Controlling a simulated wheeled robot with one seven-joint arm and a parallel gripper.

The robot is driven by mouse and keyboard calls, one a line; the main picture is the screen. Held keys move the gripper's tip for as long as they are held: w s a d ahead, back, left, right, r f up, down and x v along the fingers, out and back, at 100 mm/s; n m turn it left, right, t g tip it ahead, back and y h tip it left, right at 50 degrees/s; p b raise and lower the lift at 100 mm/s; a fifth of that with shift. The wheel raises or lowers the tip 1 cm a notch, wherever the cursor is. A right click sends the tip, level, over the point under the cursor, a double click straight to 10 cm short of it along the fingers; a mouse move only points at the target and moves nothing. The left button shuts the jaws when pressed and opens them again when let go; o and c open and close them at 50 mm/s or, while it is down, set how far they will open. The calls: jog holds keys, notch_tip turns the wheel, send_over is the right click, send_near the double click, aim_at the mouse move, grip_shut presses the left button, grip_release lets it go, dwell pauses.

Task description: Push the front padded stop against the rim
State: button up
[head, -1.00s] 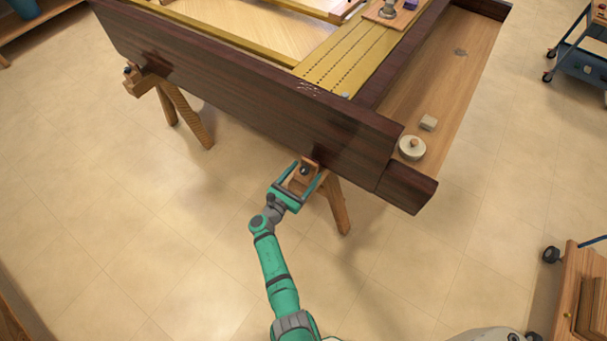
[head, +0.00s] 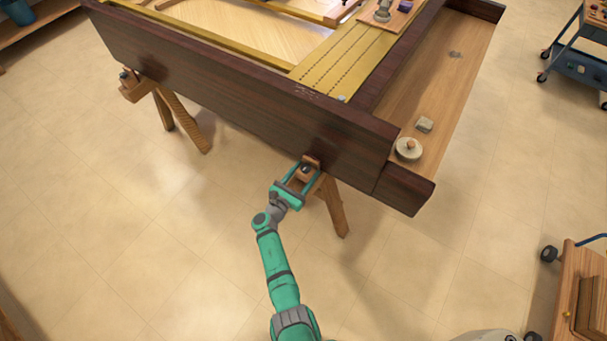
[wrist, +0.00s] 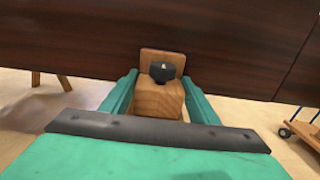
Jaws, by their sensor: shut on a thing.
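The front padded stop (wrist: 160,98) is a wooden block with a dark knob on top and an upright plate at its far end. In the head view the stop (head: 306,172) sits on a trestle by the right part of the dark wooden rim (head: 240,95). In the wrist view the plate stands in front of the rim (wrist: 235,45); whether they touch, I cannot tell. My gripper (head: 308,172) is shut on the block, one green finger on each side. In the wrist view the gripper (wrist: 160,100) hides the block's lower near part.
A second wooden stop (head: 133,88) sits on another trestle at the far left. A round pale object (head: 408,149) and a small block (head: 425,124) rest on the case's wooden ledge. Wheeled carts stand at the right. The floor before the rim is clear.

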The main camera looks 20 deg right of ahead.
jog(key=o, duration=1.5)
jog(key=v, duration=1)
jog(key=shift+s+a, duration=0.3)
